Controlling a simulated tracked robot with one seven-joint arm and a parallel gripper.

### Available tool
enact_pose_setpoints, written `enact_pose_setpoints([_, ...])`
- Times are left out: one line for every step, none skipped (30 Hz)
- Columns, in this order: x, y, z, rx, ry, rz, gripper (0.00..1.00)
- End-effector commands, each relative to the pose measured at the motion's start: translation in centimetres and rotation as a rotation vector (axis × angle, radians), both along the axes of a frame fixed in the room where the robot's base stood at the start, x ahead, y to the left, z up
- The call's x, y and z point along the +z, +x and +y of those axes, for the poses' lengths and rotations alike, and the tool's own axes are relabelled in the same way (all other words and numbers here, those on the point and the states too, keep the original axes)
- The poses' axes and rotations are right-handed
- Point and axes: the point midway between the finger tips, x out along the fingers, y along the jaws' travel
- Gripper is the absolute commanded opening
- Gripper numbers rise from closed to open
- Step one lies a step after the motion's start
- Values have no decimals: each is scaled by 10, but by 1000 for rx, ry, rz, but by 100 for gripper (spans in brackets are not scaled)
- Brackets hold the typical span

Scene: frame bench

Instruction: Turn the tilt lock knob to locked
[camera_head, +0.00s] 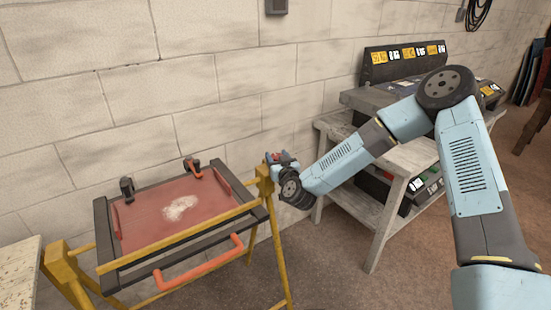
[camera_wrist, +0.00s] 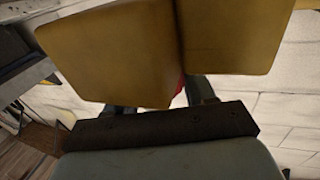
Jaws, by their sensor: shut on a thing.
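A yellow stand (camera_head: 62,262) carries a tilted red panel (camera_head: 150,225) in a dark frame with a pale powdery patch on it. My gripper (camera_head: 274,161) is at the top of the stand's right post (camera_head: 264,186). It is shut on the tilt lock knob, of which a little red (camera_head: 285,156) shows there. In the wrist view, the yellow parts of the stand (camera_wrist: 110,55) hide most of my gripper (camera_wrist: 165,104) and the knob. A sliver of red (camera_wrist: 181,85) shows between the fingers. The knob's angle and any lock marking cannot be made out.
An orange handle (camera_head: 200,265) sticks out at the panel's front, with dark clamps (camera_head: 127,189) at its back edge. A grey workbench (camera_head: 390,190) with labelled bins stands behind my arm. A block wall (camera_head: 200,80) closes the back. Bare floor lies between stand and bench.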

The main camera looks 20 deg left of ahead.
Motion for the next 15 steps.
enact_pose_setpoints([2, 2, 0, -23, -3, -7, 24])
enact_pose_setpoints([2, 2, 0, -38, -1, -7, 24])
enact_pose_setpoints([1, 2, 0, -55, -2, -6, 24])
enact_pose_setpoints([2, 2, 0, -69, -1, -7, 24])
enact_pose_setpoints([1, 2, 0, -83, -2, -6, 24])
enact_pose_setpoints([1, 2, 0, -102, -2, -6, 24])
enact_pose_setpoints([2, 2, 0, -115, 0, -6, 24])
enact_pose_setpoints([1, 2, 0, -129, 0, -5, 24])
enact_pose_setpoints([1, 2, 0, -147, -1, -5, 24])
enact_pose_setpoints([1, 2, 0, -160, -1, -4, 24])
enact_pose_setpoints([1, 2, 0, -172, -1, -4, 24])
enact_pose_setpoints([1, 2, 0, -188, -1, -4, 24])
enact_pose_setpoints([1, 2, 0, -200, -1, -4, 24])
enact_pose_setpoints([1, 2, -1, -211, -1, -4, 24])
enact_pose_setpoints([1, 2, -1, -224, -1, -3, 24])
